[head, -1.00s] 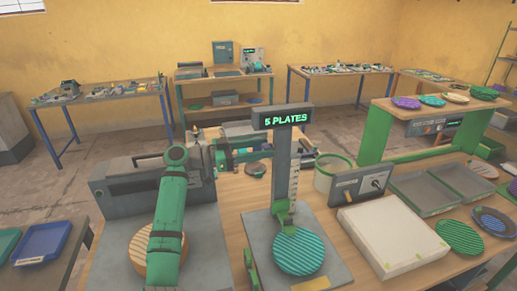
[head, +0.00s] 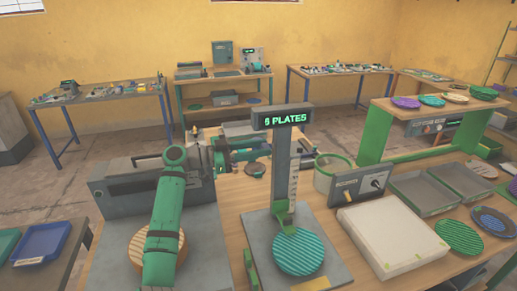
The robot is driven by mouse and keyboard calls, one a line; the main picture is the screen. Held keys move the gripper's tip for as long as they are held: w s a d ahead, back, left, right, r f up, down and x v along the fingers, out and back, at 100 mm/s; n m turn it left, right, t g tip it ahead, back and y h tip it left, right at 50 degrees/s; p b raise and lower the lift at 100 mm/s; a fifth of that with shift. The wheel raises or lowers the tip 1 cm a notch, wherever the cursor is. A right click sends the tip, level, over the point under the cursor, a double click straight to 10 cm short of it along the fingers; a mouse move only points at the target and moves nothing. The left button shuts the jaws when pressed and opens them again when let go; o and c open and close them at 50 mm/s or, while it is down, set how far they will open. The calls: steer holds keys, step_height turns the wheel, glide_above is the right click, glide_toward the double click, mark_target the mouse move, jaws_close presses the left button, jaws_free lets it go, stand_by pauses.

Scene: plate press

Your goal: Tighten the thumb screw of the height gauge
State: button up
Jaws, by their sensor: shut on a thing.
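The height gauge (head: 287,165) stands upright on a grey base in the middle of the bench, with a scale on its column. Its lit display (head: 283,117) seems to read "6 PLATES". A teal ribbed plate (head: 299,255) lies on the base, beside the green slide at the column's foot. My green arm reaches up from below, then right to the column. My gripper (head: 304,149) is at the column's upper part, partly hidden behind it. It is shut, apparently on the thumb screw, which I cannot make out clearly.
A grey machine (head: 130,180) stands left of the gauge, with a tan ribbed disc (head: 143,247) in front. A pale cylindrical tub (head: 325,178), a control box (head: 360,187) and a white block (head: 392,236) stand right. A green rack (head: 372,135) carries several plates.

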steer(key=shift+f+m, duration=0.1)
steer(key=shift+m, duration=17.1)
steer(key=shift+a, duration=0.1)
steer(key=o, duration=1)
steer(key=shift+o, duration=0.2)
